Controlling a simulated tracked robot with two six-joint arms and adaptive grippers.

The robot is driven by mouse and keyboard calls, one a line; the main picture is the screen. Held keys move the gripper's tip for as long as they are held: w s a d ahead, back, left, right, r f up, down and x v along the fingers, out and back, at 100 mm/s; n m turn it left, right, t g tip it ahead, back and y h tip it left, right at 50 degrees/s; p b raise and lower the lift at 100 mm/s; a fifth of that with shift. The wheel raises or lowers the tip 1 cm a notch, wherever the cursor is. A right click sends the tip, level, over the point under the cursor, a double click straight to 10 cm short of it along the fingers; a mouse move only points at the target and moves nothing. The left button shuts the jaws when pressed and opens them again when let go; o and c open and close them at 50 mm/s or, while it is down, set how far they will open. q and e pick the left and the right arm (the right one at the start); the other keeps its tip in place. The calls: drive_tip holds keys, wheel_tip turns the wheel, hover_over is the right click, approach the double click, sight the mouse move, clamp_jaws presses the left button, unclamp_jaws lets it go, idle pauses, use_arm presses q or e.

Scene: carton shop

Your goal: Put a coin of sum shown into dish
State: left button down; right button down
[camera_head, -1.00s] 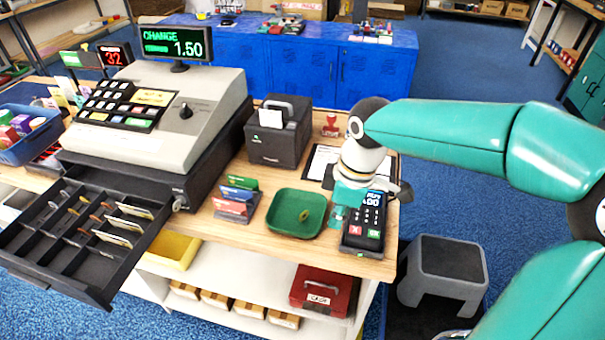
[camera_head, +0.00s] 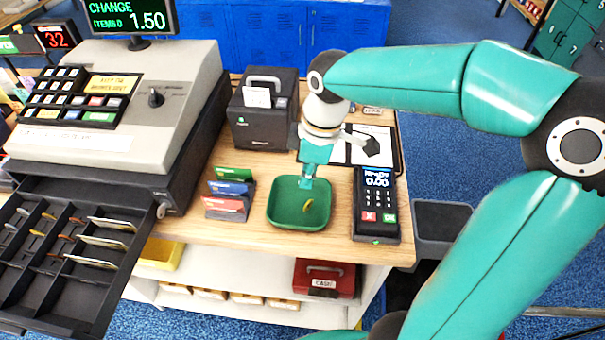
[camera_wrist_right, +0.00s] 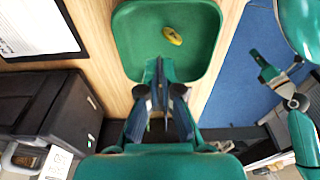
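The register display (camera_head: 130,17) reads CHANGE 1.50. The green dish (camera_head: 284,221) stands on the counter with one gold-coloured coin (camera_head: 308,206) lying in it. The dish (camera_wrist_right: 132,40) and coin (camera_wrist_right: 172,36) also show in the right wrist view. The open cash drawer (camera_head: 84,310) at left holds coins and upright notes in compartments. My right gripper (camera_head: 306,184) points down over the back part of the dish. Its fingers (camera_wrist_right: 160,92) are close together in the right wrist view; I cannot tell whether something thin is between them.
A card terminal (camera_head: 376,205) stands right of the dish and a card rack (camera_head: 229,195) left of it. A black printer (camera_head: 262,112) and a clipboard (camera_head: 384,150) are behind. The register (camera_head: 130,100) stands at left. A red cash box (camera_head: 325,278) is on the shelf below.

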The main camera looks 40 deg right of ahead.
drive_tip(key=shift+s+d+f+b, duration=0.1)
drive_tip(key=shift+f+b, duration=1)
drive_tip(key=shift+f, duration=0.65)
drive_tip(key=c, duration=1.2)
unclamp_jaws()
drive_tip(key=shift+c, duration=0.2)
drive_tip(key=shift+r, duration=0.1)
wheel_tip(320, 180, up, 12)
drive_tip(key=s+d, duration=0.1)
drive_tip(key=shift+s, duration=0.15)
drive_tip(key=shift+f, duration=0.2)
